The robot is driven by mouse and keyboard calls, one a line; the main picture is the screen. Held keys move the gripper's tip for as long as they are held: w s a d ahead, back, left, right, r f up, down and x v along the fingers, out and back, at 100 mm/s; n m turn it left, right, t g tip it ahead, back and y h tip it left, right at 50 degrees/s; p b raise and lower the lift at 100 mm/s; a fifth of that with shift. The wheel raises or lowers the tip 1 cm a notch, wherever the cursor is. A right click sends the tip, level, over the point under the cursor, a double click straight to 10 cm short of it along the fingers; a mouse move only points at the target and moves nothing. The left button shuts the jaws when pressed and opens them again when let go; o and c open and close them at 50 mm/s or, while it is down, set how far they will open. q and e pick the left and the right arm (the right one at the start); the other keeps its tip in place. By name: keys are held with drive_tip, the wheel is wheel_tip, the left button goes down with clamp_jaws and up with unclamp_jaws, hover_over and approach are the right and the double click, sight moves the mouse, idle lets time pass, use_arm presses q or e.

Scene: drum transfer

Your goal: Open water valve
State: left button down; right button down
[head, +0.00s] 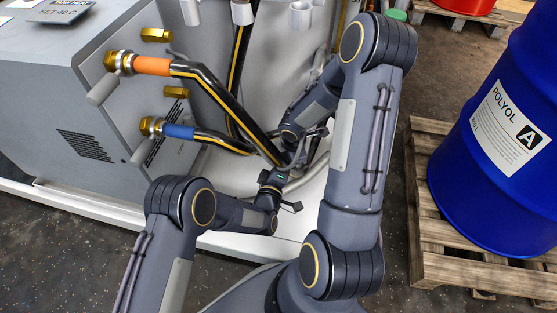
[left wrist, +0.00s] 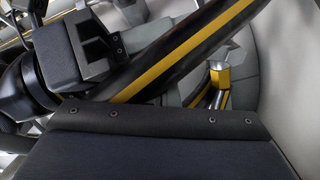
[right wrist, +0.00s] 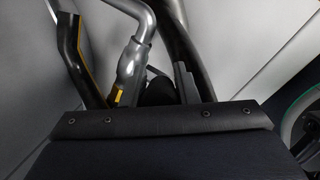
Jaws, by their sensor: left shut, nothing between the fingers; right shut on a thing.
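Low behind the hoses, a silver pipe fitting (right wrist: 135,55) with a small yellow part (right wrist: 118,96) shows in the right wrist view; I take it for the water valve. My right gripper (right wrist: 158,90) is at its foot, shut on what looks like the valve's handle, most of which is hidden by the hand. In the head view the right hand reaches down behind the black hose (head: 225,100). My left gripper (head: 273,180) is low in front of it, shut and empty, close to the hose.
A grey machine (head: 70,110) with an orange-sleeved (head: 152,66) and a blue-sleeved (head: 180,132) hose connection stands at left. A blue drum (head: 500,190) stands on a wooden pallet (head: 440,255) at right. Yellow-striped hoses and my own arms crowd the space.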

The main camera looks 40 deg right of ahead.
drive_tip(key=c, duration=1.4)
unclamp_jaws()
drive_tip(key=shift+a, duration=0.15)
drive_tip(key=shift+c, duration=0.2)
drive_tip(key=o, duration=0.3)
use_arm(q)
drive_tip(key=shift+s+d+f+g, duration=0.1)
drive_tip(key=shift+s+d+g, duration=0.2)
drive_tip(key=shift+s+d, duration=0.15)
drive_tip(key=shift+a, duration=0.1)
use_arm(e)
drive_tip(key=shift+d, duration=0.2)
